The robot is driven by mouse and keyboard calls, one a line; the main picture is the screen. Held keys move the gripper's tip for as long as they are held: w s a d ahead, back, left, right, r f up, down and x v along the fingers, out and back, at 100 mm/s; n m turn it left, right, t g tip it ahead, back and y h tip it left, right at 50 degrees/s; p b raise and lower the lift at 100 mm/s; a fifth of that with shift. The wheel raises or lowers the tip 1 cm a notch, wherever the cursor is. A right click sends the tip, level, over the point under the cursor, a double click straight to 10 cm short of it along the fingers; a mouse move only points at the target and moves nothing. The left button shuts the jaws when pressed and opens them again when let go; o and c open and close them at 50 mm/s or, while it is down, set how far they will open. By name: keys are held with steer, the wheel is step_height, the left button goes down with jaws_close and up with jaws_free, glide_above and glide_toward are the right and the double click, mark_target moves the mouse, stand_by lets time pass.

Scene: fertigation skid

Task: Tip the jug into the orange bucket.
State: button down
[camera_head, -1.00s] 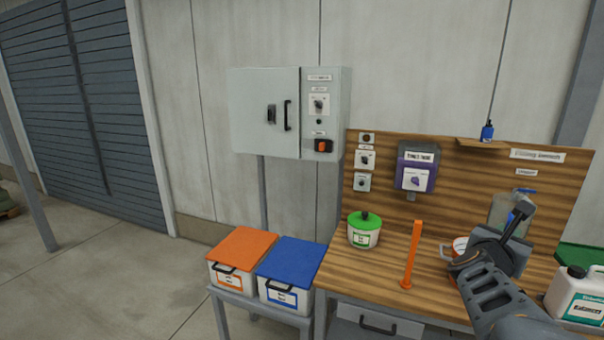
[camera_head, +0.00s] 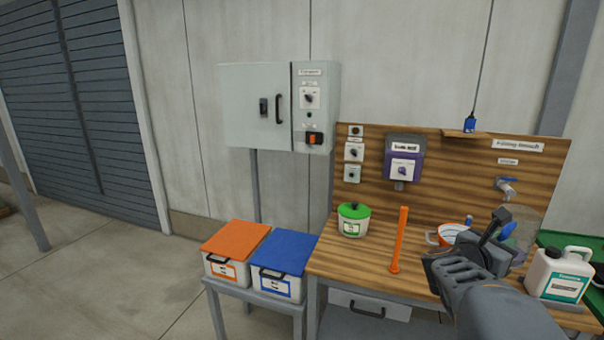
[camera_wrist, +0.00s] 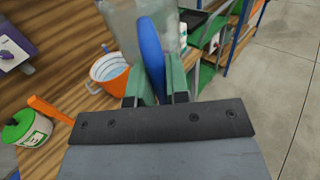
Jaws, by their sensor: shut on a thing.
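My gripper (camera_head: 500,235) is shut on the blue handle (camera_wrist: 151,55) of a clear jug, which stands between the green fingers in the wrist view. The jug's clear body (camera_wrist: 124,22) is beyond the handle; in the head view it shows partly behind my gripper (camera_head: 530,225). Its tilt and contents are hard to make out. The orange bucket (camera_wrist: 114,80) stands on the bench just left of the jug in the wrist view, with a white rim and pale liquid inside. In the head view the bucket (camera_head: 433,239) is partly hidden by my gripper.
The wooden bench (camera_head: 350,262) carries an upright orange post (camera_head: 400,238), a green-lidded pot (camera_head: 353,219) and, at right, a white canister (camera_head: 558,275). A blue-handled tap (camera_head: 507,186) is on the back board. Orange-lidded (camera_head: 235,242) and blue-lidded (camera_head: 286,252) boxes stand left.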

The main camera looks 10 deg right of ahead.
steer(key=w+a+f+b, duration=0.3)
steer(key=a+f, duration=0.2)
steer(key=f, duration=0.4)
steer(key=w+a+f+t+b, duration=0.1)
steer(key=w+a+f+b, duration=0.3)
steer(key=f, duration=0.4)
steer(key=w+a+f+b, duration=0.3)
steer(key=a+f, duration=0.2)
steer(key=f, duration=0.4)
steer(key=w+a+f+n+t+y+b, duration=0.2)
steer(key=a+f+n+t+y+b, duration=0.55)
steer(key=a+f, duration=1.35)
step_height(320, 180, up, 18)
steer(key=w+d+n+t+y+p, duration=0.2)
steer(key=n+t+y+p, duration=0.2)
steer(key=p, duration=0.8)
steer(key=shift+w+r+t+y, duration=0.15)
steer(key=shift+t+y, duration=0.2)
steer(key=shift+y, duration=0.1)
steer(key=shift+a+n, duration=0.2)
steer(key=shift+n, duration=0.05)
